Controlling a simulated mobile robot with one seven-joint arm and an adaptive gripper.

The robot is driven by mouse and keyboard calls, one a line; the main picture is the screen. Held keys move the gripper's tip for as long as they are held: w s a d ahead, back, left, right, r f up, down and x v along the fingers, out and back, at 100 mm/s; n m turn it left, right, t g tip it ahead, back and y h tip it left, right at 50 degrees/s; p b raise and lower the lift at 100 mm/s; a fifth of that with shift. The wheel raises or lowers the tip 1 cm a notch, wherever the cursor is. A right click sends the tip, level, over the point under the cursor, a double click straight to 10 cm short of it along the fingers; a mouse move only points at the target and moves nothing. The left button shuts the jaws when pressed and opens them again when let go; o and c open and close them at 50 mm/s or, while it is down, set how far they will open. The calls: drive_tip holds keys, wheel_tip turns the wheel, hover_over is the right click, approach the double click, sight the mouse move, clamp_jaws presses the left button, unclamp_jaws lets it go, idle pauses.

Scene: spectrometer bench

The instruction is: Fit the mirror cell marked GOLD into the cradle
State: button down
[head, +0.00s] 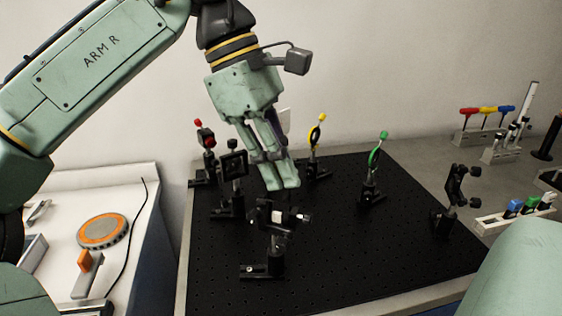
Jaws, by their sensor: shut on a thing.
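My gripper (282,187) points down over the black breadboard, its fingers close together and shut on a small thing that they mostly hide. I take it for the mirror cell, but I cannot read any GOLD mark. Just below the fingertips stands a black post mount (277,238) with a light knob on its right side and a small pale part at its head; it looks like the cradle. From this view I cannot tell whether the held thing touches it or is apart from it.
A square-framed black mount (233,166) stands close left of my fingers. Red (206,138), yellow (316,137) and green (378,150) topped mounts stand behind. Another black mount (453,190) is at right. A rack (490,222) with coloured pieces lies beyond. The front right breadboard (385,270) is clear.

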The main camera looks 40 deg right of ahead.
sight(281, 201)
drive_tip(key=shift+f, duration=0.3)
drive_tip(key=shift+f+b, duration=0.3)
drive_tip(key=shift+f, duration=0.8)
drive_tip(key=shift+f, duration=0.25)
drive_tip(key=shift+f, duration=0.25)
drive_tip(key=shift+r, duration=0.15)
drive_tip(key=shift+r+p, duration=0.8)
drive_tip(key=shift+p, duration=0.25)
drive_tip(key=shift+r, duration=0.75)
drive_tip(key=shift+f, duration=0.25)
